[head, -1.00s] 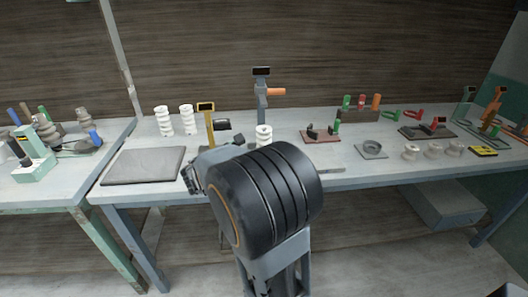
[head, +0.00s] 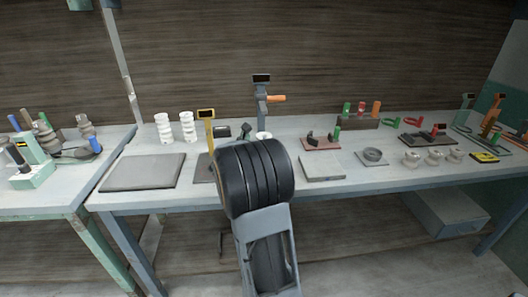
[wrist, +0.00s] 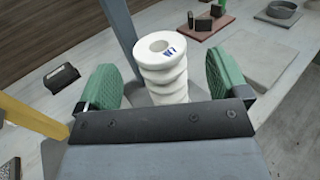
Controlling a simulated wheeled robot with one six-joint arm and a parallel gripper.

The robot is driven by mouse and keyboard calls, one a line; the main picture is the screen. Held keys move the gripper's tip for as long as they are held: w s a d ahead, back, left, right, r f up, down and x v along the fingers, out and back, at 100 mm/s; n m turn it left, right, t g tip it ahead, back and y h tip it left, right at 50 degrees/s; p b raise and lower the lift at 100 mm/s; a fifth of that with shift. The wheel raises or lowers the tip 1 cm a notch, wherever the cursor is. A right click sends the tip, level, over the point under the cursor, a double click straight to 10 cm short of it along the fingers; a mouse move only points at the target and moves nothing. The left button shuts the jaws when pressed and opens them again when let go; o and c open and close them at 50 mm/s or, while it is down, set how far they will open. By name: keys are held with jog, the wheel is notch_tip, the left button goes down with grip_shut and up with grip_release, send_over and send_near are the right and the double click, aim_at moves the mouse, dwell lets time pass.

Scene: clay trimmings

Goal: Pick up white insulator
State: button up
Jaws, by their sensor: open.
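A white ribbed insulator (wrist: 162,62) with a round top hole and a blue mark stands upright in the wrist view, between the two green finger pads of my gripper (wrist: 158,82). The gripper is open, with a gap visible on both sides of the insulator. The lower part of the insulator is hidden behind the gripper body. In the head view only the top of this insulator (head: 263,135) shows above my arm, and the gripper is hidden behind the arm. Two more white ribbed insulators, one at the left (head: 164,128) and one beside it (head: 188,126), stand farther back.
A grey post with an orange handle (head: 262,98) stands behind the insulator, and a yellow post (head: 208,128) stands left. A dark flat pad (head: 142,172) lies on the bench at left. A light grey plate (head: 321,167) and a red-based fixture (head: 320,142) are at right.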

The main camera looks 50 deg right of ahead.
aim_at(264, 136)
jog(key=x, duration=0.5)
jog(key=shift+f, duration=0.1)
grip_shut()
dwell(0.8)
